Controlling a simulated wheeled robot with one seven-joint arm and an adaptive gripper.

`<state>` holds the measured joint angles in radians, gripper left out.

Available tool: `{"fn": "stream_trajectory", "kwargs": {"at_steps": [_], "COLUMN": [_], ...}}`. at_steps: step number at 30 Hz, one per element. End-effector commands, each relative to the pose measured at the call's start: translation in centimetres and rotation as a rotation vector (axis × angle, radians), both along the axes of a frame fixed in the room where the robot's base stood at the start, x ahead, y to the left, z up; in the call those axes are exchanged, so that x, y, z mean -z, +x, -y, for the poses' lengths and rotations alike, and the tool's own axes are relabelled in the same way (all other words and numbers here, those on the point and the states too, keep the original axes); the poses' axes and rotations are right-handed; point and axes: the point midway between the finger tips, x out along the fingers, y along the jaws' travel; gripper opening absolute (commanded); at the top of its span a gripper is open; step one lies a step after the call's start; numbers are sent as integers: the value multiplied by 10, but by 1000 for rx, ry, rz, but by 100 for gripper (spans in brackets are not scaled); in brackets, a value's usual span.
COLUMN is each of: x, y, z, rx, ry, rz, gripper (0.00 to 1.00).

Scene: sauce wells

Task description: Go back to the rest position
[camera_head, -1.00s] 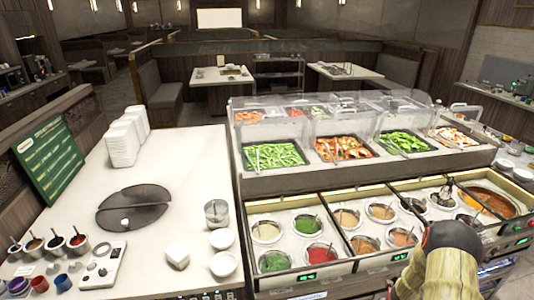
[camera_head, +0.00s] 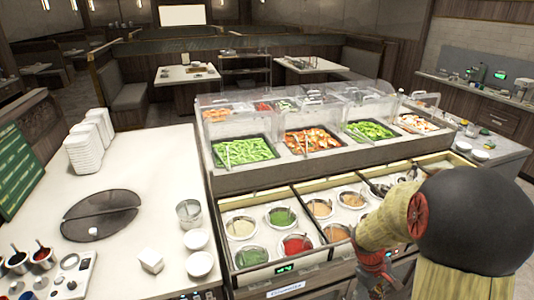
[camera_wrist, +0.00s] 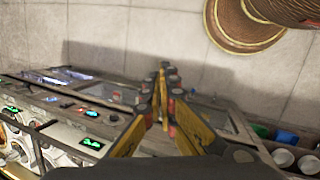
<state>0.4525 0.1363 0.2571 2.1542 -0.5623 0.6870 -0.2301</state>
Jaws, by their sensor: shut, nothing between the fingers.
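My gripper (camera_wrist: 164,98) shows in the wrist view with its black and yellow fingers together and nothing between them. It points over pale floor tiles, beside the front of the sauce counter. In the head view my arm fills the lower right and its forearm hangs down in front of the counter. The gripper's fingertips cannot be made out there. The sauce wells (camera_head: 293,244) hold green, red and tan sauces, with utensils standing in several of them. My arm hides the wells at the right end.
A white worktop (camera_head: 130,250) with a dark round plate (camera_head: 100,215), stacked white containers (camera_head: 86,150) and white bowls (camera_head: 200,264) lies left. Glass-covered food trays (camera_head: 245,152) stand behind the wells. In the wrist view a panel with green displays (camera_wrist: 91,143) is close at left.

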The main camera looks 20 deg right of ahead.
Motion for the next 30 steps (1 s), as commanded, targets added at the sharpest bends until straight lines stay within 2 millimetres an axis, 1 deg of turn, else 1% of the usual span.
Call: {"fn": "stream_trajectory", "kwargs": {"at_steps": [1, 3, 8, 9, 13, 18, 22, 27, 30], "x": [-19, -41, -84, -93, -122, -157, -185, -217, -227], "y": [-3, -9, -23, -28, -40, -54, -61, -67, -70], "z": [-18, -43, -100, -115, -158, -207, -233, -251, -259], "rx": [62, 152, 302, 328, 377, 357, 299, 212, 178], "ry": [3, 19, 76, 95, 160, 248, 295, 321, 332], "rz": [40, 88, 193, 217, 303, 426, 534, 648, 682], "gripper": [0, 0, 0, 0, 0, 0, 0, 0, 0]}}
